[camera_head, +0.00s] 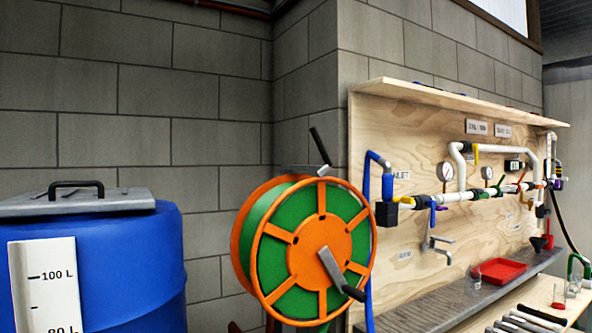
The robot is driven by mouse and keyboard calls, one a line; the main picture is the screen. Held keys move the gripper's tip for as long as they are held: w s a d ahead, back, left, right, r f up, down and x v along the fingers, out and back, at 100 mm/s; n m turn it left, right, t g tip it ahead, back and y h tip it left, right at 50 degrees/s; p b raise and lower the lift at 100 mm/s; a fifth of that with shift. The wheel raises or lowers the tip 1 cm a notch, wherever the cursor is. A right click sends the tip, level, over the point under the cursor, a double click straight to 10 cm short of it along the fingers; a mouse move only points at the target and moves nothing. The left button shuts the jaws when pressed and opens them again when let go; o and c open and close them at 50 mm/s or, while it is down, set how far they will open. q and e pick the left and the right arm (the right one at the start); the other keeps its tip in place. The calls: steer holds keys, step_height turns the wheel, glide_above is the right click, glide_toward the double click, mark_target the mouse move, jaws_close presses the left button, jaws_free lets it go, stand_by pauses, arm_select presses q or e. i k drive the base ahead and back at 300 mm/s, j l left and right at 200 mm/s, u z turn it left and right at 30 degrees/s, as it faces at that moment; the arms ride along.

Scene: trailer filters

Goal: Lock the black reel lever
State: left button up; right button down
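The hose reel (268,250) is orange and green and stands in the middle of the head view, in front of the block wall. The black reel lever (320,147) sticks up from a grey metal bracket at the top of the reel and leans up to the left. A grey crank with a black handle (353,293) is on the reel's front face and points down to the right. Neither of my grippers shows in this view.
A blue barrel (120,262) with a grey lid and a litre scale stands at the left. A wooden panel (430,150) with pipes, gauges and valves is at the right. Below it a grey shelf holds a red tray (498,271).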

mark_target(321, 147)
steer(key=u, duration=1.55)
steer(key=k+l, duration=0.3)
steer(key=l, duration=0.2)
steer(key=k+l, duration=0.3)
steer(key=l, duration=0.2)
